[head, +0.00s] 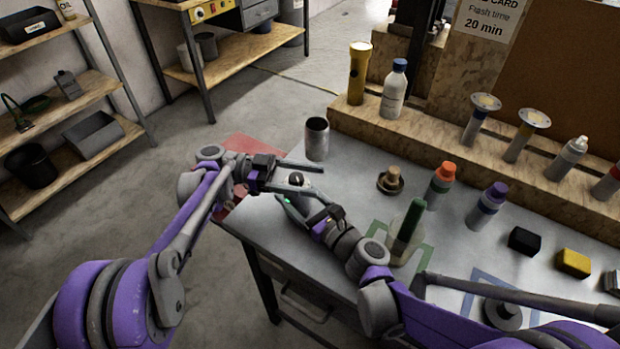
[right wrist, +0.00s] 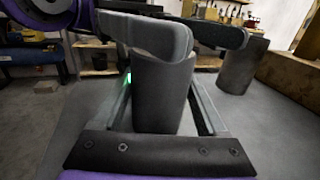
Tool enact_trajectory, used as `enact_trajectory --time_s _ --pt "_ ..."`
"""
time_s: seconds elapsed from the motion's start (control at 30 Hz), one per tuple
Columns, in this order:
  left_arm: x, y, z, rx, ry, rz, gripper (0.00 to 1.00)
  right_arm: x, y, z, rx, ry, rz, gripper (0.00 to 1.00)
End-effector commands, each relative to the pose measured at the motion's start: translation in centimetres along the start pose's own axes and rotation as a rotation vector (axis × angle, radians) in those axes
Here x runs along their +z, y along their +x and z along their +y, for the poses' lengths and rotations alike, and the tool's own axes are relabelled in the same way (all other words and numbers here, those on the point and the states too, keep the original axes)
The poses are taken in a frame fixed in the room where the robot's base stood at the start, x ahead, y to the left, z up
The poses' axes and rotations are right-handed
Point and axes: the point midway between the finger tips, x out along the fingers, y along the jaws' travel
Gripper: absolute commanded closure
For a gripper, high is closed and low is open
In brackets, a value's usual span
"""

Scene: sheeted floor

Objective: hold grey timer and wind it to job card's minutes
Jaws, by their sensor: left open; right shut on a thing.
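The grey timer (head: 296,179) shows its top with a dark knob between my two grippers, over the table's left corner. In the right wrist view the timer's grey round body (right wrist: 162,97) stands upright between the fingers of my right gripper (head: 292,199), which is shut on it. My left gripper (head: 300,177) is open, its fingers on either side of the timer's top. In the right wrist view the left gripper's fingers (right wrist: 190,36) cross the top and hide the knob. The job card (head: 487,22) reads "20 min"; its upper edge is cut off.
A grey metal cup (head: 317,139) stands close behind the grippers. A brown knobbed object (head: 390,181), an orange-capped bottle (head: 440,183) and a purple-capped bottle (head: 487,205) stand to the right. A wooden ledge (head: 455,135) runs along the table's back.

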Motion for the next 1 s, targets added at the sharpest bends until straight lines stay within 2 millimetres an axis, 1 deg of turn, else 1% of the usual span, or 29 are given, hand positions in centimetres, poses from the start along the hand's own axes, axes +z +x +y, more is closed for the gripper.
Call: enact_trajectory --time_s 0.2,0.3,0.4,0.53,0.87,0.9,1.0 --pt "0.0 -3.8 -0.1 -0.005 0.0 -0.001 0.28 0.0 0.0 0.0 0.0 0.0 0.0 0.9" --pt "0.0 -5.3 -0.1 -0.004 0.0 -0.001 0.28 0.0 0.0 0.0 0.0 0.0 0.0 0.9" --pt "0.0 -6.3 0.0 -0.002 0.0 -0.001 0.28 0.0 0.0 0.0 0.0 0.0 0.0 0.9" --pt "0.0 -6.9 0.0 -0.002 0.0 -0.001 0.28 0.0 0.0 0.0 0.0 0.0 0.0 0.9" --pt "0.0 -6.9 0.0 -0.001 0.0 0.0 0.28 0.0 0.0 0.0 0.0 0.0 0.0 0.9" --pt "0.0 -6.9 0.0 -0.001 0.0 0.0 0.28 0.0 0.0 0.0 0.0 0.0 0.0 0.17" --pt "0.0 -6.9 0.0 -0.001 0.0 0.0 0.28 0.0 0.0 0.0 0.0 0.0 0.0 0.0"
